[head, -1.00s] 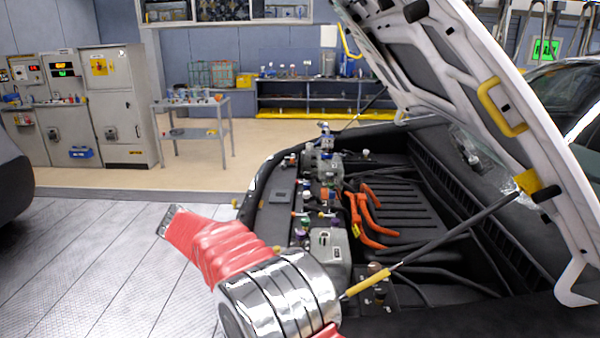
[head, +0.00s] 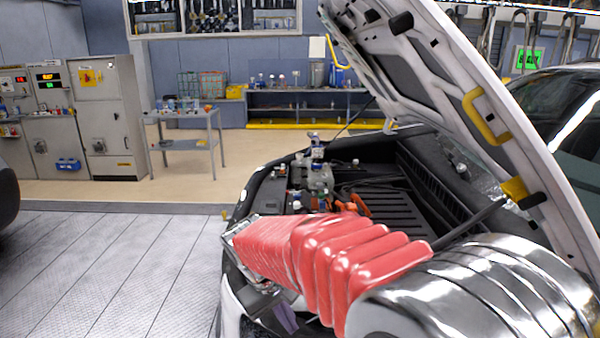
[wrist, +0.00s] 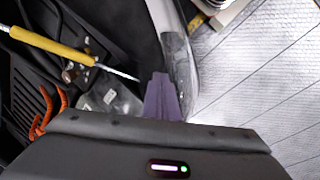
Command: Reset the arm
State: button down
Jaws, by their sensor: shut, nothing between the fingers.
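My gripper (wrist: 160,78) shows in the wrist view as purple fingers pressed together with nothing between them. It is over the front edge of the open engine bay, near the pale fender. In the head view the purple fingers (head: 287,318) hang below my red-sleeved arm, in front of the car's nose. My arm hides much of the engine bay (head: 395,185) there. Orange cables show in the wrist view (wrist: 46,108) and partly in the head view (head: 360,203).
The raised hood (head: 440,90) stands over the bay at right, with a strut (head: 470,222) below it. A grey cart (head: 185,112) and cabinets (head: 105,120) stand behind. The floor at left (head: 110,255) is clear.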

jog(key=s+d+r+m+t+y, duration=0.1)
jog(key=s+d+r+m+t, duration=0.1)
jog(key=s+d, duration=0.7)
jog(key=s+d+r+m+t+y, duration=0.2)
jog(key=s+d+r+m, duration=0.2)
jog(key=s+d, duration=0.5)
jog(key=shift+v, duration=1.5)
